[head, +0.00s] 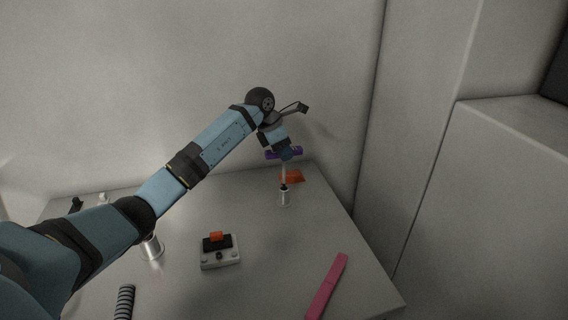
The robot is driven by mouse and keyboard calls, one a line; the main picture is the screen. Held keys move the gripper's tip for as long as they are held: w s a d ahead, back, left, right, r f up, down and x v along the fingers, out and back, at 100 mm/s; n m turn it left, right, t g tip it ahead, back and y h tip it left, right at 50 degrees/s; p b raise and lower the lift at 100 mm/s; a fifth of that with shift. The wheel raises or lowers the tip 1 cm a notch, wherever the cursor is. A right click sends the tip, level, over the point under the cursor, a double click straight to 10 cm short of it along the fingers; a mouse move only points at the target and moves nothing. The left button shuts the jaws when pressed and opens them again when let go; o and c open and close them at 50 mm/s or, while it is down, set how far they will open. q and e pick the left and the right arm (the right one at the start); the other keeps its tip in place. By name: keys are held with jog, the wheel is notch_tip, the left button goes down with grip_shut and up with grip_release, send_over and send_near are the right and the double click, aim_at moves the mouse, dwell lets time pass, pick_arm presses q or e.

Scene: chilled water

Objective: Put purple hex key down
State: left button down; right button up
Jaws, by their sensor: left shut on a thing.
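My left arm reaches in from the left, and its left gripper (286,154) is over the back right part of the grey table (195,205). It is shut on the purple hex key (297,150). Purple shows on both sides of the fingers, and the middle is hidden by them. The key looks raised above the table, near its back edge. A thin pale rod and a small silver cylinder (284,198) show just below the gripper; I cannot tell whether the rod touches the key. My right gripper is not in view.
An orange piece (293,176) lies behind the silver cylinder. A white box with a black and orange top (220,257) stands mid-table. A pink strip (327,287) lies at front right, a striped rod (124,303) at front left. Another silver cylinder (152,249) stands beside my arm. Walls rise behind.

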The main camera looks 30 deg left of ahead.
pick_arm(q)
send_over(284, 183)
jog(key=shift+w+a+f, duration=0.15)
jog(key=shift+f, duration=2.05)
jog(key=c, duration=0.9)
grip_release()
jog(key=shift+r, duration=0.2)
jog(key=v, duration=1.2)
jog(key=shift+f, duration=0.1)
